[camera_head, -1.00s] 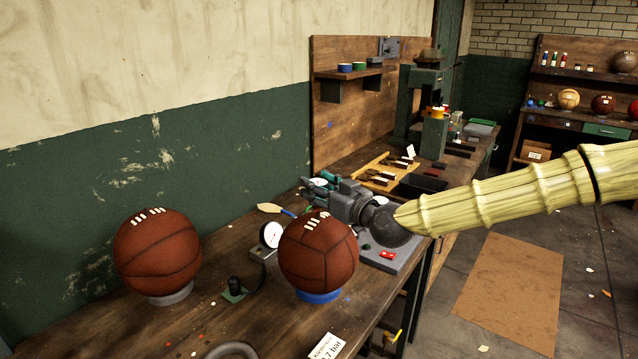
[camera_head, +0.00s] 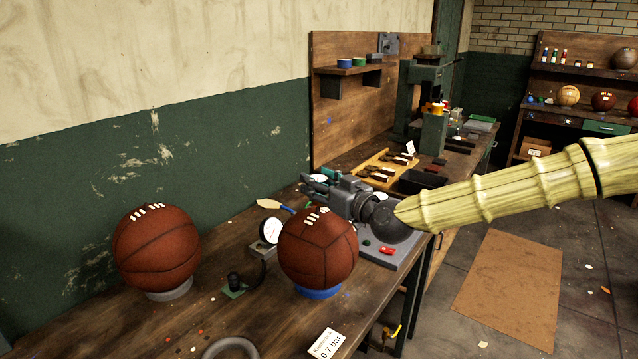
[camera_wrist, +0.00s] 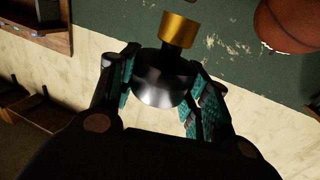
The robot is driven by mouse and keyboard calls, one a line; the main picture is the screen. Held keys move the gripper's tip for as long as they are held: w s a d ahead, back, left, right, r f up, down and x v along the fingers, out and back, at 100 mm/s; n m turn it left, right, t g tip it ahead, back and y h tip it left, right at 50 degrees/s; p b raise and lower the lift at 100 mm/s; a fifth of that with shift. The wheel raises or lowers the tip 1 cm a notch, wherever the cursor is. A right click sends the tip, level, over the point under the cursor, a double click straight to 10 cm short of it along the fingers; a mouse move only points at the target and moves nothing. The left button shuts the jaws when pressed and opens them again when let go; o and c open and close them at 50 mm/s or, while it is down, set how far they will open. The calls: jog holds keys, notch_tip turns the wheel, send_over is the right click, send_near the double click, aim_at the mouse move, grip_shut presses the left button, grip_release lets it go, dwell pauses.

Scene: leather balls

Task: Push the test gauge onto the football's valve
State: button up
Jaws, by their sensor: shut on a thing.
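My gripper (camera_head: 312,182) is over the bench behind the middle ball. In the wrist view its teal-padded fingers (camera_wrist: 160,95) are shut on a dark round-bodied piece, apparently the test gauge (camera_wrist: 162,88), with a brass end (camera_wrist: 179,30) pointing up in that picture. In the head view the held piece is hard to make out. A brown laced football (camera_head: 318,250) sits on a blue ring (camera_head: 318,292). Another brown laced ball (camera_head: 155,250) sits on a grey ring (camera_head: 170,294). A ball edge shows in the wrist view (camera_wrist: 290,28), apart from the held piece. I cannot make out a valve.
A white-dialled gauge (camera_head: 270,231) stands on the bench between the balls, beside a small black fitting (camera_head: 235,281). A "0.7 bar" card (camera_head: 326,344) and grey ring (camera_head: 230,349) lie in front. A wooden tool tray (camera_head: 385,168) and green press (camera_head: 430,110) stand behind.

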jog(key=shift+f+b, duration=1.35)
jog(key=shift+b, duration=0.05)
dwell(1.8)
jog(key=o, duration=1)
jog(key=shift+o, duration=0.2)
jog(key=v, duration=1.2)
